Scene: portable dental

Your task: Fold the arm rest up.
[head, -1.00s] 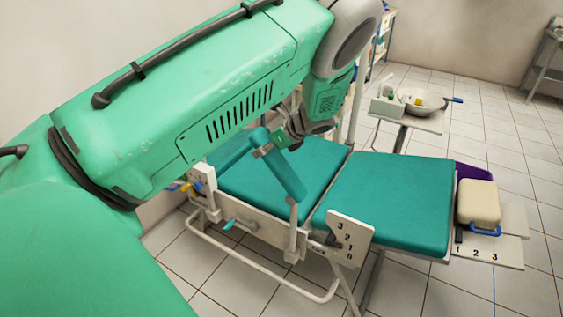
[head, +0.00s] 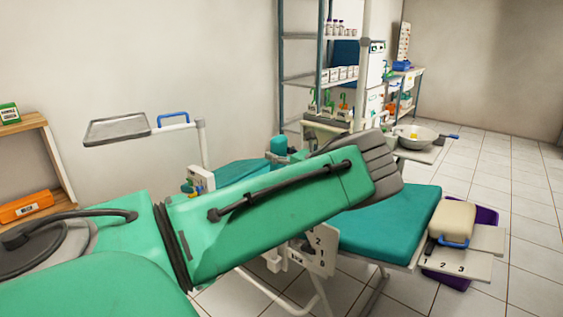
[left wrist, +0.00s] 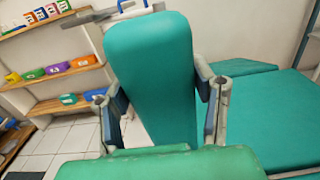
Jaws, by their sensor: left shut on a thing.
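The teal arm rest (left wrist: 152,60) stands between the two fingers of my left gripper (left wrist: 160,98) in the left wrist view. The fingers are shut on its sides, and the pad points up the picture. In the head view only the top of the arm rest (head: 278,145) shows, just above my green forearm. The forearm hides its lower part, its hinge and most of the gripper. The teal dental chair (head: 385,222) lies behind my arm, and its pads also show at the right of the left wrist view (left wrist: 262,105). My right gripper is not in view.
A metal tray on an arm (head: 116,129) stands at the left behind the chair. A basin (head: 417,139) and a side plate marked with numbers (head: 465,262) lie at the right. Wooden shelves with coloured boxes (left wrist: 70,72) stand by the wall. Tiled floor at the right is clear.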

